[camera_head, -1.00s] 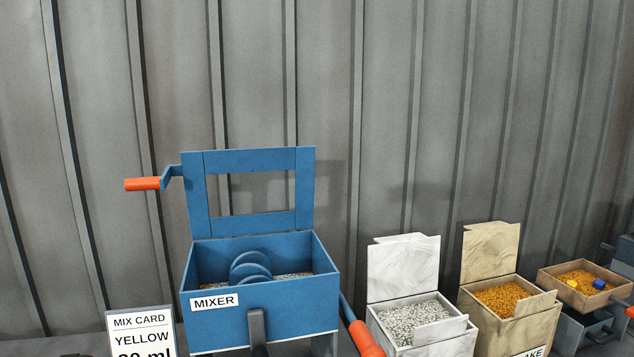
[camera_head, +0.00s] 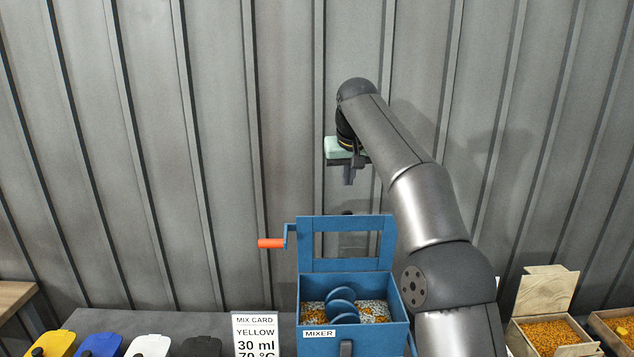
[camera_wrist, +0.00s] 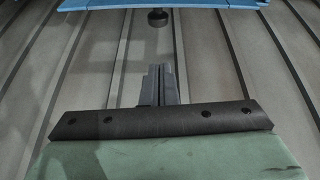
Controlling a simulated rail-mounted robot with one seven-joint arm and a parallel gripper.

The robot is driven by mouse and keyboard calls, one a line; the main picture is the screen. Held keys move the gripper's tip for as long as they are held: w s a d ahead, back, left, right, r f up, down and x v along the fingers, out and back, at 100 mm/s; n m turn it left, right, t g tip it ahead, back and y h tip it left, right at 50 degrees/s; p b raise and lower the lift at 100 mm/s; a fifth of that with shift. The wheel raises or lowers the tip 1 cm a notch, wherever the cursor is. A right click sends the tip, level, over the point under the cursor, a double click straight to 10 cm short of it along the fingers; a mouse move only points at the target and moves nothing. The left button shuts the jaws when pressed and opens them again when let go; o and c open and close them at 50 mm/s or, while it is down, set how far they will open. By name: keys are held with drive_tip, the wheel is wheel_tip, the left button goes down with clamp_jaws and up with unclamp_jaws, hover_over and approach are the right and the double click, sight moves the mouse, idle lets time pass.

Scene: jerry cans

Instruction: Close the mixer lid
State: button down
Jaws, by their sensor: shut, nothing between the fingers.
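The blue mixer (camera_head: 385,338) stands at the bottom centre of the head view, with blue discs and white and orange grains inside. Its blue frame lid (camera_head: 345,265) stands upright at the back edge, open. An orange handle (camera_head: 271,243) sticks out from the lid's left side. My gripper (camera_head: 349,180) is above the lid in the head view, shut, empty and pointing down. In the wrist view my shut fingers (camera_wrist: 160,84) are apart from a blue edge (camera_wrist: 190,4), seemingly the lid's, and a dark round knob (camera_wrist: 157,18) at the top.
My arm covers the area right of the mixer. A mix card (camera_head: 255,330) stands to its left, beyond which are yellow, blue, white and black cans. An open wooden box (camera_head: 548,292) of orange grains is at the right. A grey ribbed wall rises behind.

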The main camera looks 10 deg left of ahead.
drive_tip(key=w+a+r+x, duration=0.1)
drive_tip(key=x, duration=0.9)
drive_tip(key=s, duration=0.1)
drive_tip(key=s+d+b, duration=0.1)
drive_tip(key=s, duration=0.1)
drive_tip(key=shift+s+d+f, duration=0.15)
drive_tip(key=shift+s+f, duration=0.1)
drive_tip(key=shift+s, duration=0.05)
drive_tip(key=shift+f+b, duration=0.1)
drive_tip(key=shift+b, duration=0.35)
